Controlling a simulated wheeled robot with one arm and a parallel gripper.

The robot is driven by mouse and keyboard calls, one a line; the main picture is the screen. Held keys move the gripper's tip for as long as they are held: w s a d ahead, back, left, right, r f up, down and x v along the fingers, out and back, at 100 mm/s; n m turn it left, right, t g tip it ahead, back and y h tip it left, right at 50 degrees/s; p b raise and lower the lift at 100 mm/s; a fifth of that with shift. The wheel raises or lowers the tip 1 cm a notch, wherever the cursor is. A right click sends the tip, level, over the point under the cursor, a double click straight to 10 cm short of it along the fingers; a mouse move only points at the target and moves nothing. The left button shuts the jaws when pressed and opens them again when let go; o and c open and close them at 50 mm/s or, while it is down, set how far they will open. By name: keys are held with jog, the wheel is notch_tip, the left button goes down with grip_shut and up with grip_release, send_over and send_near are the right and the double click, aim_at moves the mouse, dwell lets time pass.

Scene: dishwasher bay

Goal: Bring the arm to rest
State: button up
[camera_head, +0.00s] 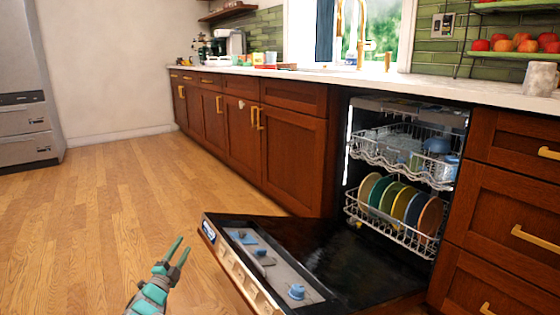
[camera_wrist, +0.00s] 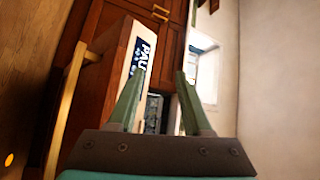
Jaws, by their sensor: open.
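My gripper (camera_head: 178,254) is at the lower left of the head view, left of the lowered dishwasher door (camera_head: 350,262). Its two green fingers are apart and nothing is between them. In the wrist view my gripper (camera_wrist: 158,85) also shows open and empty. The edge of the dishwasher door with a "PAU" label (camera_wrist: 143,55) shows behind the left finger there, apart from it as far as I can tell.
The dishwasher's lower rack (camera_head: 395,232) holds several coloured plates; the upper rack (camera_head: 400,150) holds blue dishes. Wooden cabinets (camera_head: 290,150) line the wall under a pale counter (camera_head: 300,78). The wooden floor (camera_head: 100,220) to the left is clear. A grey appliance (camera_head: 25,120) stands far left.

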jog(key=w+d+r+n+g+y+p, duration=0.1)
jog(key=w+d+r+n+y, duration=0.25)
jog(key=r, duration=0.35)
jog(key=w+d+r+n+g+y+p, duration=0.1)
jog(key=w+d+r+n+g+y, duration=0.2)
jog(key=r, duration=0.4)
jog(key=s+d+r+n+g+y+p, duration=0.25)
jog(key=s+d+r+n+g, duration=0.3)
jog(key=d, duration=0.55)
jog(key=s+d+n+g+h+p, duration=0.1)
jog(key=s+d+g, duration=0.3)
jog(key=s+d, duration=0.5)
jog(key=s+d+f+n+g+h+p, duration=0.1)
jog(key=s+d+g, duration=0.3)
jog(key=s, duration=2.5)
jog(key=s+d+n+g+h+p, duration=0.2)
jog(key=s+d+g+p, duration=0.1)
jog(key=s+d, duration=1.3)
jog(key=s+g, duration=0.1)
jog(key=s, duration=0.2)
jog(key=shift+s+d+f+n+h, duration=0.15)
jog(key=shift+f+n+h, duration=0.2)
jog(key=shift+n+h, duration=0.05)
